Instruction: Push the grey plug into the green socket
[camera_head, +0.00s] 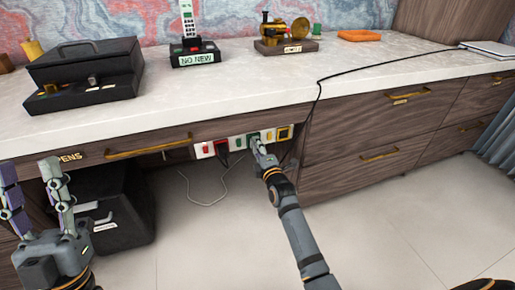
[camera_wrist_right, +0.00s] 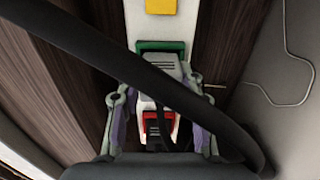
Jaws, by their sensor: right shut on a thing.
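The grey plug (camera_wrist_right: 168,67) is between the fingertips of my right gripper (camera_wrist_right: 162,78), which is shut on it. The plug is at the green socket (camera_wrist_right: 150,46), whose green rim shows along the plug's far side. I cannot tell how deep the plug sits, or whether a gap is left. In the head view my right gripper (camera_head: 256,144) is at the socket strip under the desk edge and hides most of the plug. My left gripper (camera_head: 30,172) is open and empty at the lower left, fingers up, well away from the strip.
The white strip also holds a red socket (camera_wrist_right: 152,118) with a black plug and a yellow socket (camera_wrist_right: 160,6). A black cable (camera_wrist_right: 85,48) crosses close in front of my right wrist camera. A black box (camera_head: 112,205) stands under the desk; open floor lies in front.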

